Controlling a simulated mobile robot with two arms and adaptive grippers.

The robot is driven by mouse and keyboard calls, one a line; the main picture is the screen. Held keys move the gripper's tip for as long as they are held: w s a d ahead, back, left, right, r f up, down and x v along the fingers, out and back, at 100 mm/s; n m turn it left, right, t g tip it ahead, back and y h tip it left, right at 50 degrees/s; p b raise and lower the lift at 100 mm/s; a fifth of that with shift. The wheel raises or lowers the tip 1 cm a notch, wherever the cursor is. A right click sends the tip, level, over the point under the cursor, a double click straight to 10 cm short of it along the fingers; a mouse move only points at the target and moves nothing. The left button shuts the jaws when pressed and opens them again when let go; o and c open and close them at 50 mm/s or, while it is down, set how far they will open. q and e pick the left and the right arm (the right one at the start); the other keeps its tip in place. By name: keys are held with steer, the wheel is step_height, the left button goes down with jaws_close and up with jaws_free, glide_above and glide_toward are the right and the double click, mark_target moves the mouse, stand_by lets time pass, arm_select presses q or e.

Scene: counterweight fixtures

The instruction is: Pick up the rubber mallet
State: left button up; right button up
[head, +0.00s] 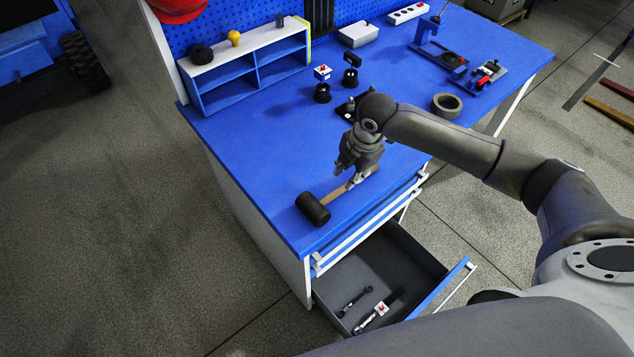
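The rubber mallet (313,208) lies on the blue workbench top (262,170) near its front edge. Its black cylindrical head points to the lower left and its light wooden handle runs to the upper right. My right gripper (350,180) points down at the handle, with its fingertips at or just over the wood. The gripper hides part of the handle, and I cannot tell whether the fingers are open around it or shut on it. My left gripper is not in view.
An open drawer (412,248) below the bench holds a few tools. A shelf unit (245,68) stands at the back left. Small black fixtures (322,92), a tape roll (447,104) and clamps (486,76) stand farther back. The bench left of the mallet is clear.

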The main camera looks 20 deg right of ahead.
mark_target(339, 190)
steer(key=f, duration=0.5)
steer(key=shift+w+a+p, duration=0.15)
steer(key=shift+w+p, duration=0.25)
steer(key=shift+w+f, duration=0.15)
steer(key=shift+f, duration=0.05)
steer(key=shift+w+a+f+p, duration=0.1)
steer(key=shift+a+f+p, duration=0.1)
steer(key=shift+f+p, duration=0.15)
steer(key=f, duration=0.3)
steer(key=shift+w+a+p, duration=0.25)
steer(key=shift+w+p, duration=0.05)
steer(key=shift+p, duration=0.1)
steer(key=shift+w+f, duration=0.1)
steer(key=shift+f, duration=0.4)
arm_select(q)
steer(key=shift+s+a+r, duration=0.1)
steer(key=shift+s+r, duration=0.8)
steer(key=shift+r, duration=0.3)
arm_select(e)
jaws_close()
